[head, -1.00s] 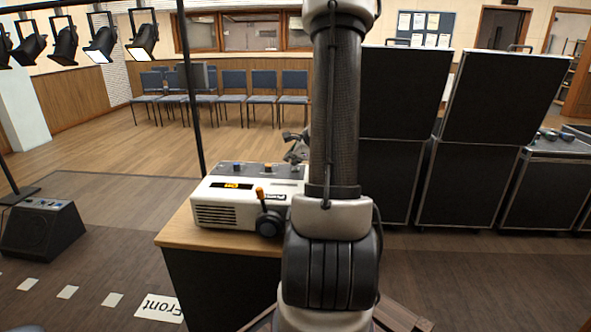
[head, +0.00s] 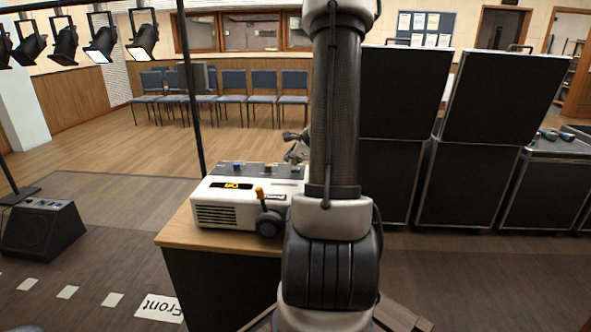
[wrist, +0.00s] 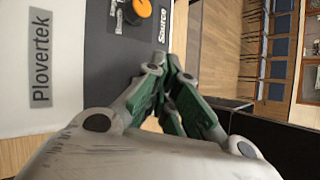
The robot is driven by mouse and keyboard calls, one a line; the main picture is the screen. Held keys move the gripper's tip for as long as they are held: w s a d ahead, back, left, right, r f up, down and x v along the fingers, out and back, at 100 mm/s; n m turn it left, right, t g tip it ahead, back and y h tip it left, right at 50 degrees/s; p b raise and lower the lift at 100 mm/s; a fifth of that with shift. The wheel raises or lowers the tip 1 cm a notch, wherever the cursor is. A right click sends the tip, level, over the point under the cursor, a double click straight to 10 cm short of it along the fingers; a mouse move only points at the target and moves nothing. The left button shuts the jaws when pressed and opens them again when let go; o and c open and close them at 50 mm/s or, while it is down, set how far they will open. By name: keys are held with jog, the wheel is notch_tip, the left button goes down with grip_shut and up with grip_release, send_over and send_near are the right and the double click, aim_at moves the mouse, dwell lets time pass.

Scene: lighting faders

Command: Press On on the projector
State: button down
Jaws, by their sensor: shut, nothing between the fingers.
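The projector looks to be the white box (head: 228,207) on the small wooden-topped table, with a dark top panel and a small orange-lit display (head: 238,185) on its front. Blue and orange controls sit on the top panel. In the wrist view an orange knob (wrist: 139,9) stands beside the word "Source", and a "Plovertek" plate (wrist: 40,60) is on the white casing. My gripper (wrist: 170,65) is shut and empty, over or beside the dark panel's edge. In the head view it shows partly behind my arm at the panel's right end. I cannot make out a button marked On.
A lever with an orange grip (head: 260,193) and a dark round knob (head: 268,223) are on the box's front. Tall black cases (head: 470,180) stand to the right. A floor speaker (head: 42,232) is at left. Open wooden floor lies behind the table, before blue chairs (head: 263,85).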

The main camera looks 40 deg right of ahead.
jog(key=shift+f, duration=0.15)
jog(key=shift+f, duration=0.3)
dwell(0.4)
jog(key=shift+r, duration=0.45)
jog(key=shift+r, duration=0.1)
jog(key=shift+r, duration=2.95)
